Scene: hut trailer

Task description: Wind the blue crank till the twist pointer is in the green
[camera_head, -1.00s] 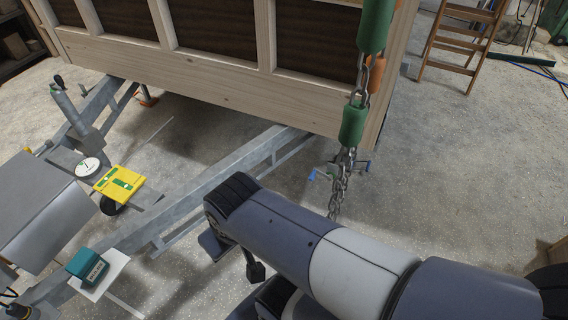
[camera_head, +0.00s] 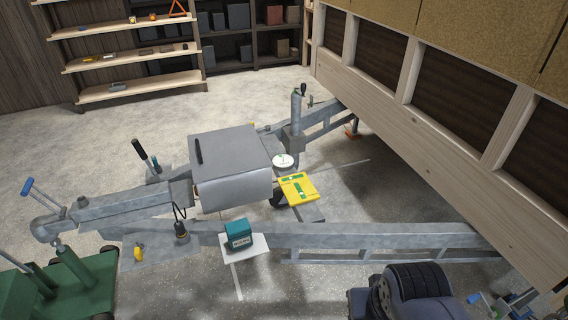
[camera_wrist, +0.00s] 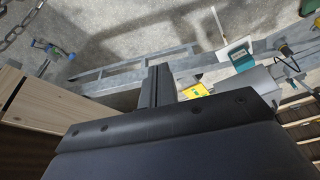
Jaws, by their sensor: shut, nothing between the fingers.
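A blue-handled crank (camera_head: 474,298) shows at the bottom right of the head view, low by the hut's near corner and partly cut off. What looks like the same crank (camera_wrist: 42,44) is at the upper left of the wrist view. A yellow gauge plate (camera_head: 311,190) with green marks lies on the trailer frame, beside a round white dial (camera_head: 283,161). The pointer's position is too small to read. My gripper (camera_wrist: 158,80) shows as a dark bar in the wrist view, shut and empty, apart from the crank. The head view does not show its fingertips.
The wooden hut (camera_head: 455,150) overhangs the grey trailer frame (camera_head: 350,236). Another blue handle (camera_head: 27,186) is at the left coupling. A chain (camera_wrist: 20,25) hangs near the crank in the wrist view.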

